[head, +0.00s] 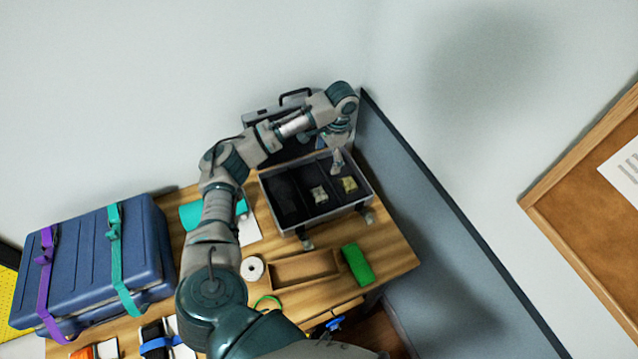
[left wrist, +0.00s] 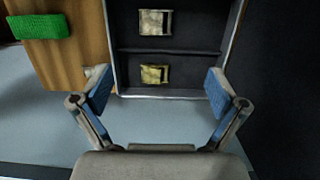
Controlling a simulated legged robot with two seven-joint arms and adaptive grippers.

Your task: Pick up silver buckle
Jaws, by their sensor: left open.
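The silver buckle (head: 319,195) lies in a middle compartment of the open dark case (head: 282,226). It also shows near the top of the left wrist view (left wrist: 155,22). A gold buckle (head: 349,185) lies in the compartment to its right; in the left wrist view this gold one (left wrist: 154,74) is nearer to my fingers. My left gripper (head: 337,160) is over the back right part of the case. In the left wrist view my left gripper (left wrist: 160,92) has its blue-padded fingers wide apart with nothing between them. My right gripper is not in view.
The case's raised lid (head: 262,113) stands behind. A green block (head: 357,265), a cardboard tray (head: 302,271) and a white roll (head: 252,268) lie in front of the case. A blue strapped suitcase (head: 85,260) stands at left. A grey partition (head: 440,225) borders the table's right.

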